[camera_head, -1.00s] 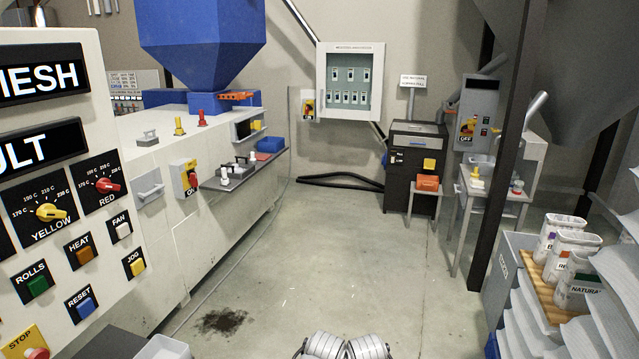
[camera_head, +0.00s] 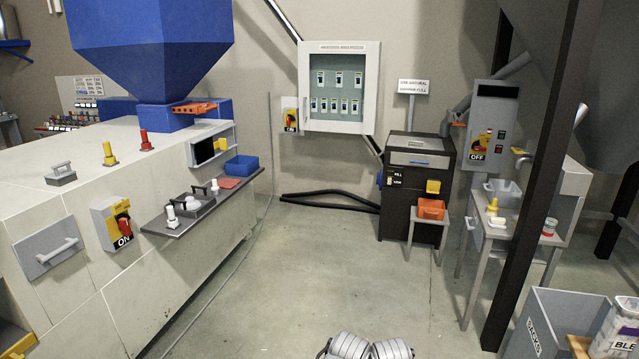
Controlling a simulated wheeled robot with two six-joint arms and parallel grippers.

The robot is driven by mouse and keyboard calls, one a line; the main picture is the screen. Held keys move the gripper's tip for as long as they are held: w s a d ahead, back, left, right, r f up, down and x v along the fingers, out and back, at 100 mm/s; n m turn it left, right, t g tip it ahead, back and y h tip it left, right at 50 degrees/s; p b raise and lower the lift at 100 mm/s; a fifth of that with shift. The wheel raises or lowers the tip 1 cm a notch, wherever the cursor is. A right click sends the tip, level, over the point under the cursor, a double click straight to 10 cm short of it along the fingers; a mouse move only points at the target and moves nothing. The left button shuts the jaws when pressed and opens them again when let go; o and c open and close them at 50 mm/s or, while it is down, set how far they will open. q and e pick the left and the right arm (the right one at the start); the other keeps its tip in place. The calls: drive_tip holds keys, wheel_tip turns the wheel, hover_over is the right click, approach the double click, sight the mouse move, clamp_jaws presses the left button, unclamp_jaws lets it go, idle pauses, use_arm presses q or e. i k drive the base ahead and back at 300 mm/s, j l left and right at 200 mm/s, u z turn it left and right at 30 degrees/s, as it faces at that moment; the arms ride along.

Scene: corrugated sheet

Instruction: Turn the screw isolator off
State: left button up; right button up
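Three rotary isolators show. One with a red handle on a yellow plate (camera_head: 116,224) is on the side of the white machine (camera_head: 70,255) at left, marked ON. A second isolator (camera_head: 290,120) is on the back wall, left of the glass-fronted cabinet, and appears marked ON. A third (camera_head: 479,149) is on the grey panel at right, marked OFF. I cannot read which one is labelled for the screw. Neither of my grippers is in view. Only rounded grey metal parts, probably mine, show at the bottom edge.
A narrow shelf (camera_head: 185,220) with small items juts from the machine. A black cabinet (camera_head: 410,195), a side table (camera_head: 510,231) and a dark post (camera_head: 535,190) stand at right. A grey bin (camera_head: 545,325) is at lower right. The floor between is clear.

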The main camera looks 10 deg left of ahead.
sight(122, 220)
drive_tip(key=i+j+u, duration=0.1)
drive_tip(key=i+u, duration=0.3)
drive_tip(key=i, duration=0.2)
drive_tip(key=i+l+u, duration=0.15)
drive_tip(key=i+u, duration=0.25)
drive_tip(key=i, duration=0.25)
drive_tip(key=i+j+u, duration=0.15)
drive_tip(key=i+j, duration=0.25)
drive_tip(key=i+j+u, duration=0.15)
drive_tip(key=i+j, duration=0.15)
drive_tip(key=i, duration=0.25)
drive_tip(key=i+j, duration=0.3)
drive_tip(key=j, duration=0.2)
